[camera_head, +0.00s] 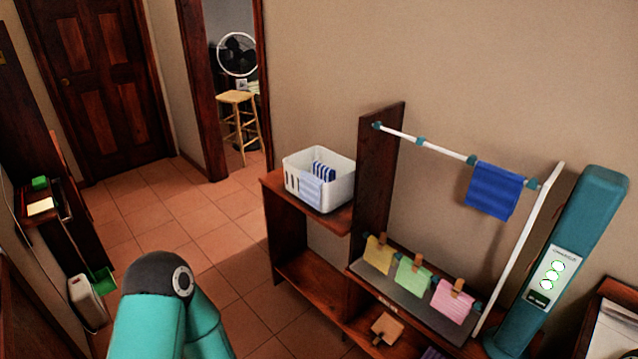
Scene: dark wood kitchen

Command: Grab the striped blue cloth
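A blue cloth (494,190) with faint horizontal stripes hangs over the white rail (430,145) at the right, near the rail's right end. A dark blue and white striped cloth (323,171) stands inside the white basket (333,194) on the wooden shelf. My teal arm link shows at the bottom left, but neither gripper is in view.
Yellow (378,255), green (413,277) and pink (454,301) cloths are clipped with wooden pegs below the rail. A teal post (556,270) stands at the right. The tiled floor (165,218) at the left is mostly open. A stool (239,120) stands beyond the doorway.

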